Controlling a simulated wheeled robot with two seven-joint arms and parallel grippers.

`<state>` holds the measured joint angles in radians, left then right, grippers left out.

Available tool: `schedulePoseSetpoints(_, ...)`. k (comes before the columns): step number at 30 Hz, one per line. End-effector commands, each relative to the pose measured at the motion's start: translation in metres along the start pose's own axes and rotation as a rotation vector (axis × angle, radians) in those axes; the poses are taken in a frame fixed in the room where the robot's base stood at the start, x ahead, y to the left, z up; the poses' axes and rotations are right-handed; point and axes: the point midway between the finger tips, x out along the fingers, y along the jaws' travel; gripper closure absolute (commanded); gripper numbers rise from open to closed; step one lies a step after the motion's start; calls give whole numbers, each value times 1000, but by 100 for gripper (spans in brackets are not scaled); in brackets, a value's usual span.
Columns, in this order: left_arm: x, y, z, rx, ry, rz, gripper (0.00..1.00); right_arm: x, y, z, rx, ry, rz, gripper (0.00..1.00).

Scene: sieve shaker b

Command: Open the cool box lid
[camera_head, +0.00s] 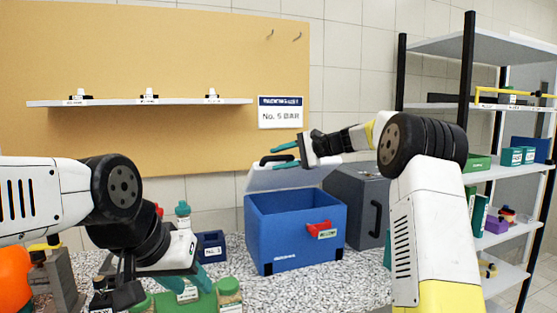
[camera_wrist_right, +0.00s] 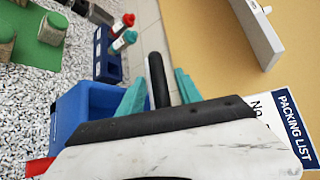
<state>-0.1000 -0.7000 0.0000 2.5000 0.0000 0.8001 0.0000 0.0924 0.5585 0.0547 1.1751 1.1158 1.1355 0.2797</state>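The blue cool box (camera_head: 295,232) stands on the speckled counter with its inside showing. Its pale grey lid (camera_head: 290,178) is raised and tilted at the back of the box. My right gripper (camera_head: 285,156) is at the lid's upper edge. Its teal fingers are apart on either side of the black lid handle (camera_head: 272,159). In the right wrist view the handle (camera_wrist_right: 157,80) lies between the fingertips, with a gap to at least one finger. My left gripper (camera_head: 188,283) is over the green rack at the lower left, its teal fingers apart and empty.
A dark grey case (camera_head: 356,205) stands close on the right. A green rack with jars (camera_head: 229,290) and a small blue holder (camera_head: 210,246) are to the left. A shelving unit (camera_head: 500,172) stands at the right.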

Motion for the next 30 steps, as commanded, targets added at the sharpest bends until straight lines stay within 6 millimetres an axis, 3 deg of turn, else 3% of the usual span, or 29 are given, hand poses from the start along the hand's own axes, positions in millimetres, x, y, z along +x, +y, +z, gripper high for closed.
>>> schedulePoseSetpoints(8, 0, 0, 0, 0, 0, 0, 64, -8, 0, 0, 0, 1, 0, 59)
schedulePoseSetpoints(21, 0, 0, 0, 0, 0, 0, 64, -72, 0, -1, 0, 1, 0, 59)
schedulePoseSetpoints(30, 0, 0, 0, 0, 0, 0, 64, -78, 0, 0, 0, 0, 1, 59)
